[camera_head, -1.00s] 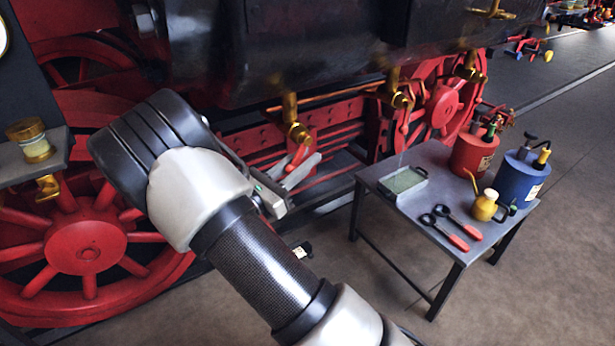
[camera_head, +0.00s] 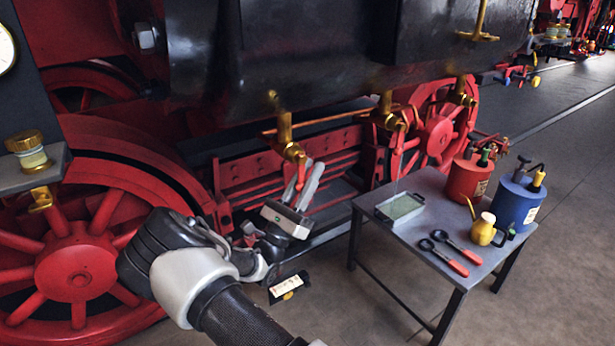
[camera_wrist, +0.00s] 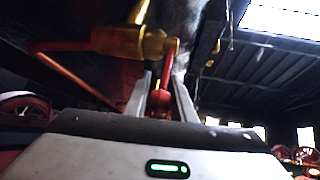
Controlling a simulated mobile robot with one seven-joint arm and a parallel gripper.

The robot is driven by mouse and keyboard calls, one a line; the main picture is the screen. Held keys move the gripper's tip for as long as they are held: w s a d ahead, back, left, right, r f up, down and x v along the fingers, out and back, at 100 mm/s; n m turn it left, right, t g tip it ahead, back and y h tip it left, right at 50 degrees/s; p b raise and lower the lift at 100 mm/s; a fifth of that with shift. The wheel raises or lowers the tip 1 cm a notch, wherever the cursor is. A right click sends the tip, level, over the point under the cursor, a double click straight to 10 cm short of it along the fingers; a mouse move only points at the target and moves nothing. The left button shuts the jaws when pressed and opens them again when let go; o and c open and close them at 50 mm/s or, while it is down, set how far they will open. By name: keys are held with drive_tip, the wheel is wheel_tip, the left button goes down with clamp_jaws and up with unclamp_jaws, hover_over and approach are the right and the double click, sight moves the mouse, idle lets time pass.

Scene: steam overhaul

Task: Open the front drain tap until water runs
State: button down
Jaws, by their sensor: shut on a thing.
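The leftmost brass drain tap (camera_head: 286,140) hangs under the black cylinder, with a red lever (camera_head: 301,172) pointing down from it. My gripper (camera_head: 309,172) reaches up from below, shut on the red lever. In the wrist view the brass tap (camera_wrist: 135,41) is overhead, and the red lever (camera_wrist: 160,100) sits between my two fingers. No water shows at this tap. A second brass tap (camera_head: 388,115) is to its right, and a thin pale streak runs below it toward a tray (camera_head: 402,207). A third brass tap (camera_head: 462,92) is farther right.
A grey table (camera_head: 435,250) stands at right with a red can (camera_head: 470,178), blue can (camera_head: 517,200), yellow oil can (camera_head: 482,231) and red-handled tools (camera_head: 450,265). A red wheel (camera_head: 75,270) is at left. A small labelled object (camera_head: 288,288) shows below my gripper.

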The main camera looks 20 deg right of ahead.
idle(0.4)
drive_tip(key=c, duration=1.5)
unclamp_jaws()
drive_tip(key=v, duration=1.7)
drive_tip(key=shift+f, duration=0.2)
